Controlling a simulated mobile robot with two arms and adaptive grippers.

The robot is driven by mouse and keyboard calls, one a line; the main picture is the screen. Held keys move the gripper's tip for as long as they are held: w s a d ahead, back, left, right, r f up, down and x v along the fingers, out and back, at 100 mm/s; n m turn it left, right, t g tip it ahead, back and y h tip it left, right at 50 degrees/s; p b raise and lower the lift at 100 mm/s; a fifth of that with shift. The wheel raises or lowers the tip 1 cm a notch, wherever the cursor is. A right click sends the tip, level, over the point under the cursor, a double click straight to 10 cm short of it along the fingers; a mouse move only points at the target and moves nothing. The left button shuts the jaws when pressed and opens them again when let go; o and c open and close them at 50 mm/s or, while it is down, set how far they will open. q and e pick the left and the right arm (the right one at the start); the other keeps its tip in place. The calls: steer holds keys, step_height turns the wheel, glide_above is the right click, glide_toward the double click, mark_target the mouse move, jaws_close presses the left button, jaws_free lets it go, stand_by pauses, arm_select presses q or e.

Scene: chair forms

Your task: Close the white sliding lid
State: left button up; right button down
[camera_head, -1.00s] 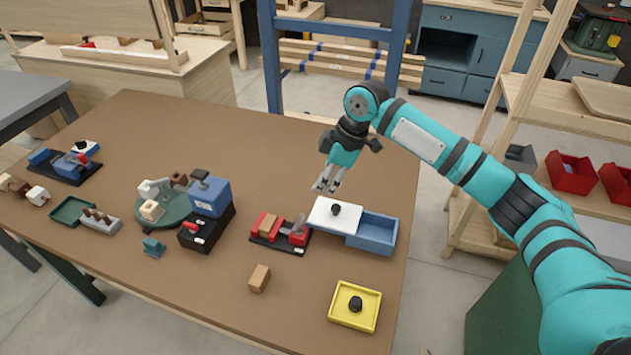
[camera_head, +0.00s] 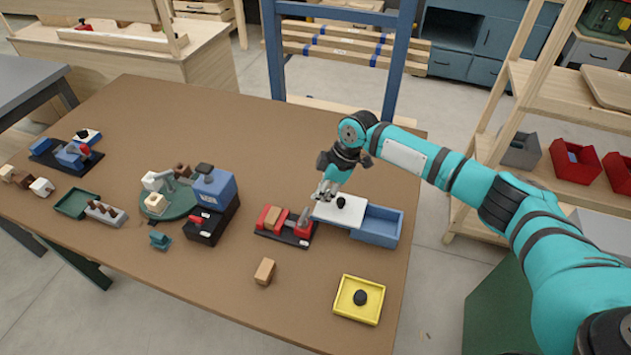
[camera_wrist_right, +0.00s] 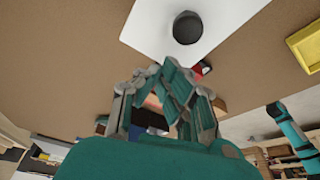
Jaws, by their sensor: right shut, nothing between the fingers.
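The white sliding lid (camera_head: 327,211) with a black knob (camera_head: 341,202) lies over the left part of a blue box (camera_head: 379,226). The right part of the box is uncovered. My right gripper (camera_head: 323,196) is shut and empty, at the lid's left edge; I cannot tell whether it touches. In the right wrist view the gripper (camera_wrist_right: 165,80) points toward the white lid (camera_wrist_right: 150,22), and the knob (camera_wrist_right: 187,27) stands beyond the fingertips. My left gripper is not in view.
A black-based fixture with red jaws (camera_head: 287,226) stands just left of the lid. A yellow tray (camera_head: 358,300) with a black knob and a wooden block (camera_head: 264,271) lie nearer the front. The brown table (camera_head: 190,290) is bare at the front and behind the lid.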

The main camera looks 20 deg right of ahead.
steer(key=shift+s+d+r, duration=0.1)
steer(key=shift+s+d, duration=0.15)
steer(key=shift+d, duration=0.25)
steer(key=shift+s+d, duration=0.1)
steer(key=shift+d, duration=0.25)
steer(key=p, duration=0.4)
glide_toward(362, 216)
steer(key=x, duration=0.5)
steer(key=shift+d, duration=0.1)
arm_select(q)
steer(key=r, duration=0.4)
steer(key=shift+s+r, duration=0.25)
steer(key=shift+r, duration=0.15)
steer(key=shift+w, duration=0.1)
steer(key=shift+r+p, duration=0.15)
steer(key=shift+p, duration=0.15)
